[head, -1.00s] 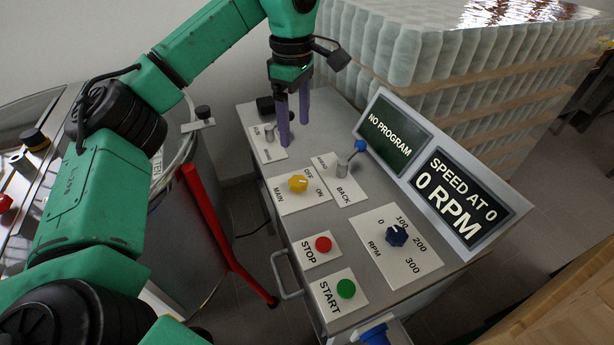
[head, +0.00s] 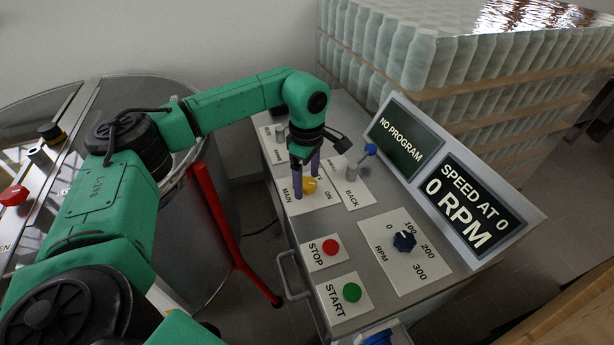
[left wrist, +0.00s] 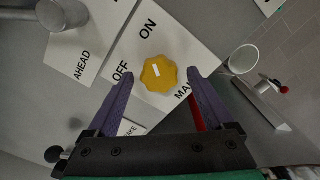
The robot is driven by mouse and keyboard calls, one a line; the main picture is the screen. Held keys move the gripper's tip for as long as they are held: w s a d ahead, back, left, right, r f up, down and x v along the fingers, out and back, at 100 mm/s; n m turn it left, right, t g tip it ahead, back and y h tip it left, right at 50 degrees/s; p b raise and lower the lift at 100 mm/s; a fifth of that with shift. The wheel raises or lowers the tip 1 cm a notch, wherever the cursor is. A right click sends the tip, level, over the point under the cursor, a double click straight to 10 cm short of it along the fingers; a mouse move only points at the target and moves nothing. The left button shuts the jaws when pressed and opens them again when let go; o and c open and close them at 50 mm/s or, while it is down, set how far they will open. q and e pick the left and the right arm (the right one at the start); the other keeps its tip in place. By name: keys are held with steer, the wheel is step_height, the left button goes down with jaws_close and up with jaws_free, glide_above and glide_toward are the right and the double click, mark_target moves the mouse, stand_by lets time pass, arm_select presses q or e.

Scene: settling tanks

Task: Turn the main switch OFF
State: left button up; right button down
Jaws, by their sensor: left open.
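The main switch is a yellow lobed knob (head: 310,185) on a white plate marked MAIN, OFF and ON, on the grey console. In the left wrist view the knob (left wrist: 158,74) lies between and just ahead of my fingertips, with a short white mark on its top. I cannot tell for sure which word the mark points to. My left gripper (head: 306,187) is open and points down over the knob, one purple finger on each side. In the left wrist view the fingers (left wrist: 160,72) show a gap to the knob on both sides. My right gripper is out of view.
A grey lever with a blue ball (head: 370,150) stands beside the main switch. The red STOP button (head: 331,247), green START button (head: 351,292) and blue RPM knob (head: 404,241) are nearer. The display (head: 470,207) reads 0 RPM. A red post (head: 218,225) stands left of the console.

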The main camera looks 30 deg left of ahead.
arm_select(q)
jaws_close()
steer(key=shift+n, duration=0.3)
steer(key=n, duration=0.9)
steer(key=shift+n+p, duration=0.3)
steer(key=shift+n, duration=0.1)
steer(key=shift+r+n, duration=0.1)
steer(key=shift+n, duration=1.7)
steer(key=shift+w, duration=0.1)
jaws_free()
